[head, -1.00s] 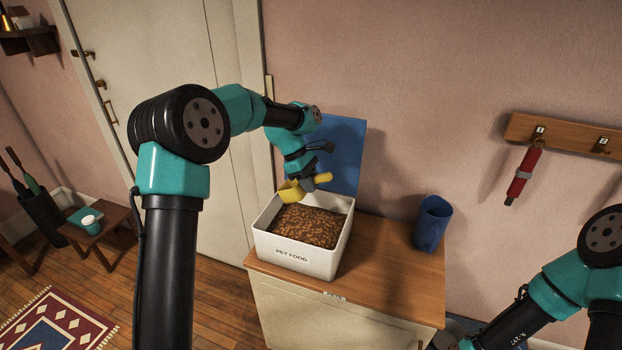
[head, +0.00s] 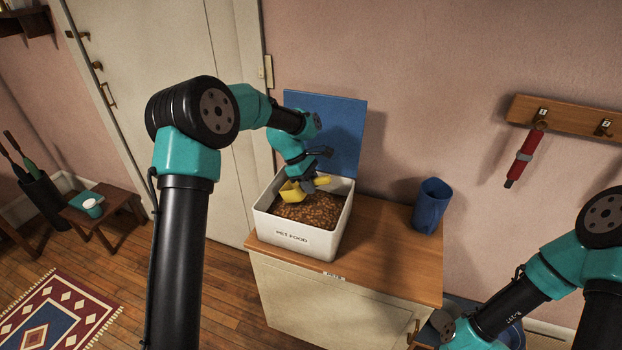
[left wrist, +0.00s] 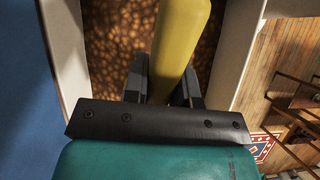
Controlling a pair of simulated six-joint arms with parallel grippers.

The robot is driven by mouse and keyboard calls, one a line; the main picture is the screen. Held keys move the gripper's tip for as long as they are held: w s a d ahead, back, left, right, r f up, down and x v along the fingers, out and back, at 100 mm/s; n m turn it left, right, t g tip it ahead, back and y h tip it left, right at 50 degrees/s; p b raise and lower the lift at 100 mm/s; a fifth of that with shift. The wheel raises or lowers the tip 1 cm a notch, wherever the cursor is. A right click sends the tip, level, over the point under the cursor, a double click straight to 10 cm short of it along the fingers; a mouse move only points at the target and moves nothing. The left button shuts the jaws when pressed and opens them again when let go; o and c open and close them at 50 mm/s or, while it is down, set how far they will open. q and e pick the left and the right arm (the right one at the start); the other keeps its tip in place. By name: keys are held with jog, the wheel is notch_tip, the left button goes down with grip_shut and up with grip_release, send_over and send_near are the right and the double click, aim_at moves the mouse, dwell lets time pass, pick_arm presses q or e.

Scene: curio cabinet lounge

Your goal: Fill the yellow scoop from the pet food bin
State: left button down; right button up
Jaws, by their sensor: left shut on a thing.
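The white pet food bin (head: 290,237) stands on the wooden cabinet top, nearly full of brown kibble (head: 318,210). Its blue lid (head: 342,125) stands open at the back. My left gripper (head: 312,185) is shut on the yellow scoop (head: 291,192) and holds it inside the bin's opening, at the back left, low over the kibble. Whether the scoop touches the kibble or has any in it, I cannot tell. In the left wrist view the yellow handle (left wrist: 180,40) runs between the two dark fingers (left wrist: 162,85), with kibble behind it. My right gripper is not clearly in view.
A blue cup (head: 432,205) stands on the cabinet top (head: 385,250) right of the bin. A red-handled tool (head: 524,158) hangs from a wall rack (head: 570,117). My right arm is at the lower right. The cabinet top between bin and cup is clear.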

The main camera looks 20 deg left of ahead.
aim_at(314, 178)
pick_arm(q)
notch_tip(314, 178, down, 9)
dwell(0.9)
jog(key=shift+r, duration=0.15)
dwell(1.1)
jog(key=shift+r, duration=6.45)
